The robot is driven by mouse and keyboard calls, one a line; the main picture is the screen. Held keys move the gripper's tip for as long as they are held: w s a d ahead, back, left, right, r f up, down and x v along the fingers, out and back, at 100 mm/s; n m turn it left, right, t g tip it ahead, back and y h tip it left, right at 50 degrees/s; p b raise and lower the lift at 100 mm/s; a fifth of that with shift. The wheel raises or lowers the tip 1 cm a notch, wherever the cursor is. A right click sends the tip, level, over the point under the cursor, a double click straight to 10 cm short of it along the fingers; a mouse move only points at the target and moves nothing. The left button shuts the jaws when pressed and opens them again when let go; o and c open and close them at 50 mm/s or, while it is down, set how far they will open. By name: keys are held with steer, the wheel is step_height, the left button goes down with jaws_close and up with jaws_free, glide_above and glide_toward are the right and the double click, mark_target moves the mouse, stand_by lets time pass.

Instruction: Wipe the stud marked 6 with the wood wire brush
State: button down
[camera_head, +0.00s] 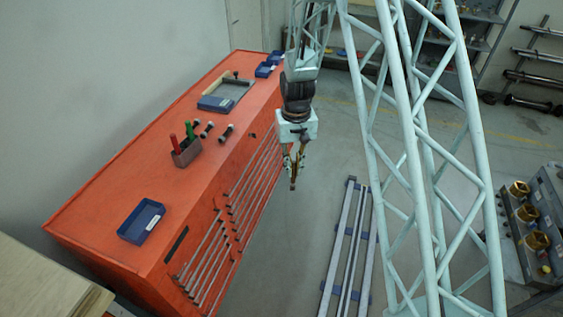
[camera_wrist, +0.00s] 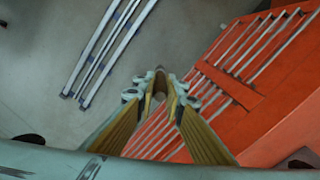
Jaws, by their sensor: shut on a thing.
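My gripper (camera_head: 294,166) hangs in the open air to the right of the red cabinet, pointing down. It is shut on a slim brown thing (camera_head: 293,181), which sticks out below the fingertips and looks like the wood wire brush. In the wrist view my gripper (camera_wrist: 161,92) shows its fingers close together at the middle, with the brown thing (camera_wrist: 160,82) between their tips. The brush's bristles cannot be made out. I cannot make out a stud marked 6 or any number in either view.
The red cabinet (camera_head: 110,185) carries a holder (camera_head: 186,153) with red and green handles, small dark-and-light pieces, a blue tray (camera_head: 143,221) and a larger tray (camera_head: 216,104). Grey rails (camera_head: 349,245) lie on the floor. Brass-coloured hexagonal pieces (camera_head: 537,240) stand at right.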

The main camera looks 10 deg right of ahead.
step_height(320, 180, down, 17)
steer(key=d+b, duration=0.1)
steer(key=b, duration=1.5)
steer(key=shift+s+f, duration=0.15)
steer(key=shift+s, duration=0.25)
steer(key=shift+w+a, duration=0.1)
